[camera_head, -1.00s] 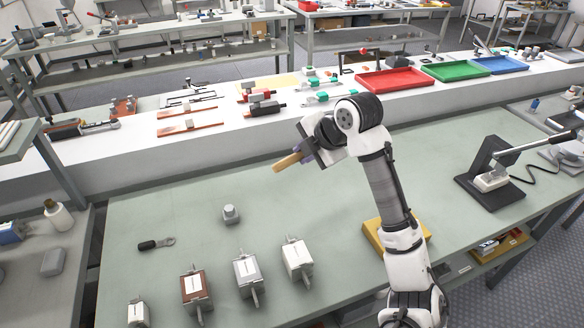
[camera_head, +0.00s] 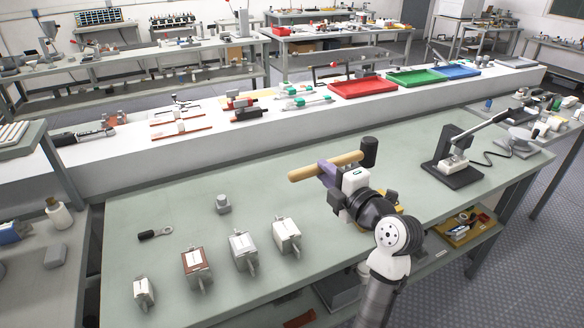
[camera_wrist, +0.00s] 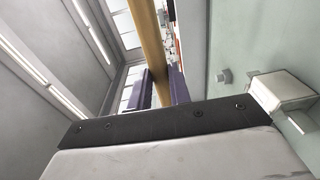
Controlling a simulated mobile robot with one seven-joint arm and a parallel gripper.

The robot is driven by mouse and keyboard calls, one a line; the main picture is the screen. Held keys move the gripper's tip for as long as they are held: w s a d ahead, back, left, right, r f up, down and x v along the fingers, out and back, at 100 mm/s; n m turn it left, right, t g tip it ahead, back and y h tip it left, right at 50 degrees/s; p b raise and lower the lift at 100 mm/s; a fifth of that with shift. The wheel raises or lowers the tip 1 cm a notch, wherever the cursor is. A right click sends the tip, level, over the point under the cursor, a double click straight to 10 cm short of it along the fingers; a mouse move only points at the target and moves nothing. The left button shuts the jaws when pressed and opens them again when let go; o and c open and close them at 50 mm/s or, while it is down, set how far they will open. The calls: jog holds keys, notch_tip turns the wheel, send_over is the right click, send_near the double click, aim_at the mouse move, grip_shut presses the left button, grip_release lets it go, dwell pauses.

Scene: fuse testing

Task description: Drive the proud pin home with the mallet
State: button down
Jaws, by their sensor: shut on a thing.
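The mallet has a wooden handle (camera_head: 310,172) and a black cylindrical head (camera_head: 369,152). My gripper (camera_head: 330,170) is shut on the handle and holds the mallet above the green bench, handle roughly level, head to the right. In the wrist view the handle (camera_wrist: 147,35) runs between the purple fingers (camera_wrist: 158,88). A yellow block (camera_head: 398,207) lies on the bench beyond my wrist, mostly hidden by it. I cannot make out the proud pin in either view.
Several box-shaped fuses (camera_head: 243,250) stand at the bench's front left, near a grey knobbed piece (camera_head: 223,204) and a black-handled tool (camera_head: 156,234). A lever press (camera_head: 458,160) stands at the right. The bench's middle back is clear.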

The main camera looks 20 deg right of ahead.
jog(key=shift+s+d+f, duration=0.2)
jog(key=shift+s, duration=0.55)
jog(key=shift+f+h+b, duration=0.2)
jog(key=shift+h+b, duration=0.2)
jog(key=shift+b, duration=0.5)
notch_tip(320, 180, down, 5)
jog(key=b, duration=0.6)
jog(key=shift+r, duration=0.15)
jog(key=shift+b, duration=0.5)
